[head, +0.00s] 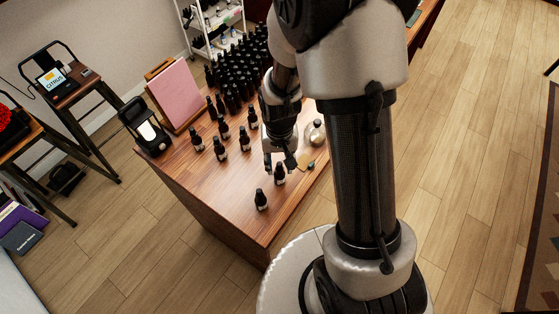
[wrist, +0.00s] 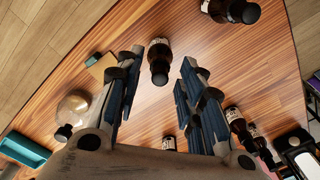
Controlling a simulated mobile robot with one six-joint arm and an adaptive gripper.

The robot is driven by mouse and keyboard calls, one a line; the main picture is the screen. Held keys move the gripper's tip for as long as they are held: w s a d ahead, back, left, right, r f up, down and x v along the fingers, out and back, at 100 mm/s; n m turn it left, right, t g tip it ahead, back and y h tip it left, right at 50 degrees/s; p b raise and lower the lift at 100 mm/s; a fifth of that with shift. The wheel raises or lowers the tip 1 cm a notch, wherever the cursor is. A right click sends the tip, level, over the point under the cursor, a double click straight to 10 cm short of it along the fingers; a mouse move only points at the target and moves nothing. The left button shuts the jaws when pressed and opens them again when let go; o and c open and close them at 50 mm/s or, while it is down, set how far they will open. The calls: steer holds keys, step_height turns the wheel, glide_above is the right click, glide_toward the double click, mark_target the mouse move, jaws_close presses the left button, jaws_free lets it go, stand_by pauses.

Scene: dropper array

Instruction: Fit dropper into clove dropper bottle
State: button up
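My gripper (head: 283,162) hangs low over the wooden table in the head view. In the wrist view my gripper (wrist: 160,82) is open, with its two blue-grey fingers spread apart. A dark brown dropper bottle with a black top (wrist: 159,62) shows in the gap between the fingertips, apart from both; it also shows in the head view (head: 279,175). A second dark bottle (head: 261,200) stands nearer the table's front corner, and it shows at the top of the wrist view (wrist: 230,10). The labels are too small to read, so I cannot tell which bottle is clove. I see no loose dropper.
The table (head: 225,215) holds several spaced dark bottles (head: 220,147) and a dense cluster behind (head: 232,95).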

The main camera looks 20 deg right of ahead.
step_height(320, 180, up, 12)
stand_by(0.6)
steer(key=s+r+n+t+b, duration=0.1)
steer(key=s+t+b, duration=0.1)
steer(key=s+b, duration=0.4)
steer(key=s+r+n+t+b, duration=0.2)
steer(key=s+b, duration=0.4)
steer(key=s, duration=0.3)
steer(key=shift+r+t, duration=0.25)
steer(key=shift+t, duration=0.05)
steer(key=shift+d, duration=0.15)
